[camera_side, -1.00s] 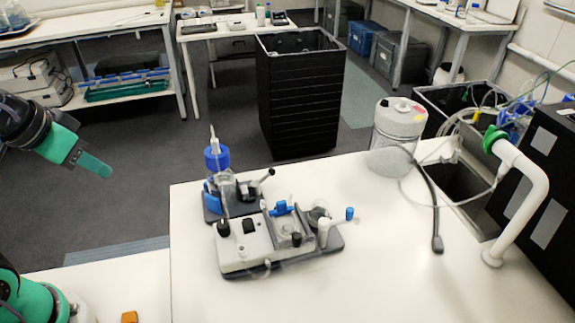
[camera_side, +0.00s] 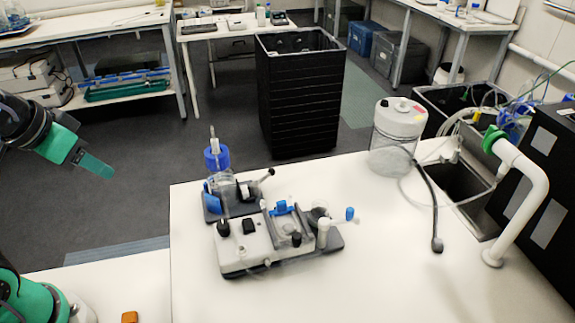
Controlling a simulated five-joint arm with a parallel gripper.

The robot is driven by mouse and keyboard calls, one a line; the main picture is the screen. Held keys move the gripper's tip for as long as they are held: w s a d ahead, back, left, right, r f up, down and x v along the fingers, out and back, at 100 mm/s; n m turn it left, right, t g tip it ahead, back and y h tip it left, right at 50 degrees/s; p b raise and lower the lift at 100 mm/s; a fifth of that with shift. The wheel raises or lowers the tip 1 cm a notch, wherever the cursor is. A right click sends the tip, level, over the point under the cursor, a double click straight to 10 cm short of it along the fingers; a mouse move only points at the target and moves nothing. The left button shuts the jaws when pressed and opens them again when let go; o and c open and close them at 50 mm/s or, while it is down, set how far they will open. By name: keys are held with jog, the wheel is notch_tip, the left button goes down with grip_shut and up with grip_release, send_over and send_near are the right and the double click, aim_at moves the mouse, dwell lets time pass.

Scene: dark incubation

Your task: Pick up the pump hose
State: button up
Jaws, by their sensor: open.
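A dark grey hose (camera_side: 430,190) lies on the white bench, running from beside a clear canister (camera_side: 398,128) down to a thicker end on the benchtop. A pump-like device (camera_side: 262,245) with a white body, blue and black knobs and thin clear tubing stands left of it. I cannot tell for certain which of these is the pump hose. My gripper (camera_side: 97,166), with teal fingers, is at the far left, above the floor. It is open and well away from the hose and the device. The fingers overlap in this view, so the gap between them is hard to see.
A bottle with a blue cap (camera_side: 217,160) stands at the back of the device. A white curved pipe (camera_side: 528,190) rises beside the sink (camera_side: 462,185) at the right. The front of the white bench (camera_side: 340,290) is clear. A small orange block (camera_side: 129,317) sits at bottom left.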

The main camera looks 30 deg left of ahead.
jog(key=shift+w, duration=0.1)
jog(key=w+d+r+n+g, duration=0.25)
jog(key=w+d, duration=0.25)
jog(key=w, duration=0.3)
jog(key=w+d+f+n+g, duration=0.1)
jog(key=w+d+f+n, duration=0.1)
jog(key=w+d+f, duration=0.2)
jog(key=w+d+f+n+g, duration=0.1)
jog(key=w+d+f+n, duration=0.1)
jog(key=w+d+f, duration=0.2)
jog(key=w+d+f+n+g, duration=0.1)
jog(key=w+d+f+n, duration=0.1)
jog(key=w+d+f, duration=0.2)
jog(key=shift+w+d+f+n, duration=0.1)
jog(key=shift+w+d, duration=0.4)
jog(key=shift+d, duration=0.55)
jog(key=shift+w+d+r+n, duration=0.15)
jog(key=shift+w+d, duration=0.35)
jog(key=shift+d, duration=0.6)
jog(key=shift+w+d+f+n, duration=0.15)
jog(key=shift+w+d, duration=0.35)
jog(key=shift+d, duration=0.55)
jog(key=shift+d+f, duration=0.2)
jog(key=shift+d, duration=0.05)
jog(key=shift+f, duration=0.1)
jog(key=shift+f, duration=1.2)
jog(key=shift+f, duration=0.15)
